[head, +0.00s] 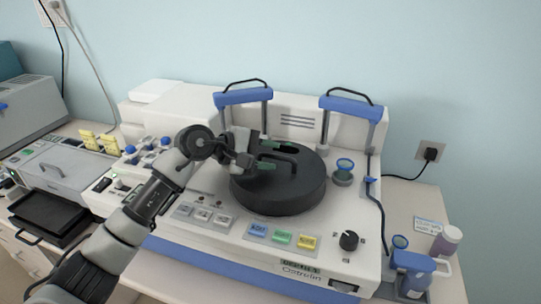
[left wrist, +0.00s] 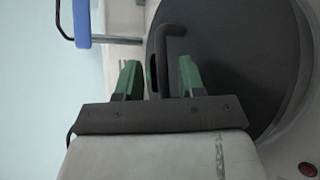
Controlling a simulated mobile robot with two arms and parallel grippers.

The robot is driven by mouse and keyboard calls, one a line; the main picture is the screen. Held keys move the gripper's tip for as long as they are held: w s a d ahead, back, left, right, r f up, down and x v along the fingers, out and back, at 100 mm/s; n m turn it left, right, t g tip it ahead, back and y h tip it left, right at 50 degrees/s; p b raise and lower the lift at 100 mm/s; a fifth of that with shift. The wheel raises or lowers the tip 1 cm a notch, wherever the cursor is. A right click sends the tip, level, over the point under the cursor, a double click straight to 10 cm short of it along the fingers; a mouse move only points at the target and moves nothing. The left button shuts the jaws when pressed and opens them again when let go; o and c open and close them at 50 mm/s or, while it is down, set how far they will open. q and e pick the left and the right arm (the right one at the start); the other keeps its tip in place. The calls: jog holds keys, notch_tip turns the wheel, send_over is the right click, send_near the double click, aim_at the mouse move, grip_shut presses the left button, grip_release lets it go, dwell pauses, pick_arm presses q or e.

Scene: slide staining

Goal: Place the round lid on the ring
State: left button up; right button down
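The round lid (head: 290,196) is a thick black disc lying flat on top of the white machine, with a dark bar handle (head: 291,156) across its top. It fills the right of the left wrist view (left wrist: 235,75), where the handle (left wrist: 166,60) shows too. My left gripper (head: 272,156) is over the lid at its handle. Its two green-padded fingers are apart, and in the left wrist view (left wrist: 159,75) the handle shows between them, not gripped. I cannot make out a separate ring; the surface under the lid is hidden. My right gripper is out of view.
Two blue-topped handles (head: 243,96) (head: 351,107) stand behind the lid. A blue round fitting (head: 344,165) is close at its right. Coloured buttons (head: 282,237) and a black knob (head: 348,240) line the front. Bottles (head: 447,240) stand at the far right.

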pick_arm(q)
jog(key=b+v, duration=0.3)
jog(key=v, duration=0.8)
